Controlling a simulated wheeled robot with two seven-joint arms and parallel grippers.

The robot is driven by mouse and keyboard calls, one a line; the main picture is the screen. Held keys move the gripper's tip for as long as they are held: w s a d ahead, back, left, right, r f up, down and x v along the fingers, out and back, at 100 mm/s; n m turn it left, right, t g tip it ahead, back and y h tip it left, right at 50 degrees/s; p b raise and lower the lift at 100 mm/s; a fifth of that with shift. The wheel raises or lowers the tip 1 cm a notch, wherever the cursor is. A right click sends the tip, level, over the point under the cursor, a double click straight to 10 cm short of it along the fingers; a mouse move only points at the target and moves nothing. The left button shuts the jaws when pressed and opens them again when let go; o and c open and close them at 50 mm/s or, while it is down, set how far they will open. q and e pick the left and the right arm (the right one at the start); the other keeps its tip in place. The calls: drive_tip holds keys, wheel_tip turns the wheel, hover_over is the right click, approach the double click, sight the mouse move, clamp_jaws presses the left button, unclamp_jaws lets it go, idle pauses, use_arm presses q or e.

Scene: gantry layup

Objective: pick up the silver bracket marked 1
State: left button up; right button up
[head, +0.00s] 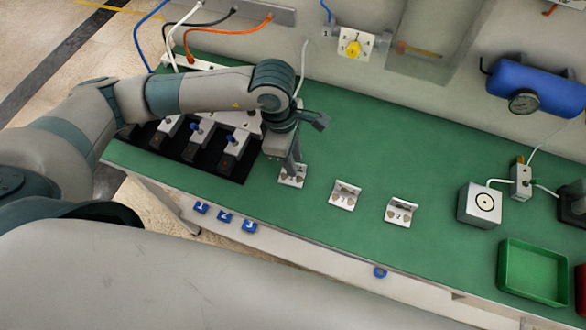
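Three small silver brackets lie in a row on the green bench top. The leftmost bracket (290,181) is partly covered by my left gripper (292,169), and its number cannot be read. The middle bracket (344,195) carries a mark too small to read surely. The right bracket (400,212) seems to be marked 2. My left gripper points down with its fingertips right at the leftmost bracket. Whether the fingers are closed on it cannot be seen. My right gripper is not in view.
A black fixture (222,163) with several clamps lies left of the gripper. A white box (479,205) with a black ring, a green tray (533,272) and a blue tank (535,85) are on the right. The green bench (330,240) is clear around the brackets.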

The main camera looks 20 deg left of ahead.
use_arm(q)
clamp_jaws()
drive_tip(key=shift+r, duration=0.15)
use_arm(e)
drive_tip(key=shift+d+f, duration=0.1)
use_arm(q)
drive_tip(key=shift+r+b, duration=0.5)
drive_tip(key=shift+r, duration=0.05)
wheel_tip(320, 180, up, 2)
drive_tip(key=shift+r+b, duration=0.1)
drive_tip(key=shift+b, duration=0.55)
use_arm(e)
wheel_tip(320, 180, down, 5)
drive_tip(key=b, duration=0.3)
use_arm(q)
drive_tip(key=w+d+r+b, duration=0.1)
drive_tip(key=w+d+r, duration=0.1)
drive_tip(key=d+r, duration=0.5)
drive_tip(key=shift+w+d+r, duration=0.25)
drive_tip(key=shift+w+d, duration=0.1)
drive_tip(key=shift+d, duration=1.8)
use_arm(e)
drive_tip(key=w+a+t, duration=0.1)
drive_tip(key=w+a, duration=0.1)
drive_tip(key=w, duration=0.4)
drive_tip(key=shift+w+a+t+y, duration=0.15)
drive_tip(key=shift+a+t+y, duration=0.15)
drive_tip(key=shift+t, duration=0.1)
